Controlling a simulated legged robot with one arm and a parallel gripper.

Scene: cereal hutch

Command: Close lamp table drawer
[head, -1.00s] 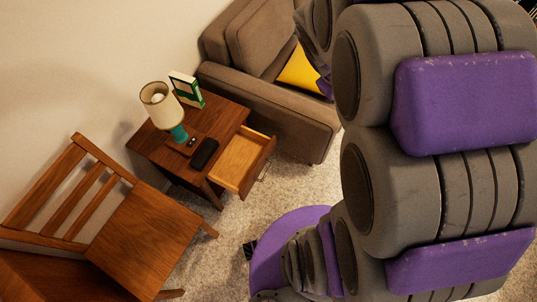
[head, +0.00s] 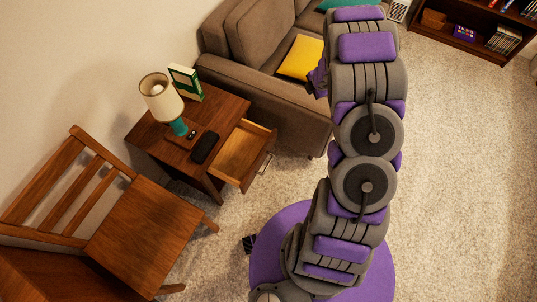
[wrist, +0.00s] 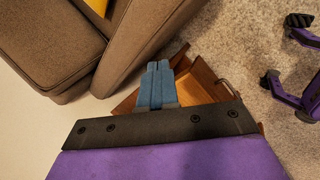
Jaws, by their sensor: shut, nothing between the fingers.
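The brown wooden lamp table (head: 228,108) stands against the wall, left of my arm in the head view. Its drawer (head: 243,152) is pulled out and looks empty, with a metal handle (head: 265,163) on its front. In the wrist view, the open drawer (wrist: 205,82) shows beyond the fingers, partly hidden by my gripper's body. My gripper (wrist: 158,66) is shut, its blue fingers together and empty. The fingers overlap the drawer's left side in this view; I cannot tell whether they touch it.
A wooden chair (head: 140,225) is at front left. Carpet (head: 455,170) is clear to the right.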

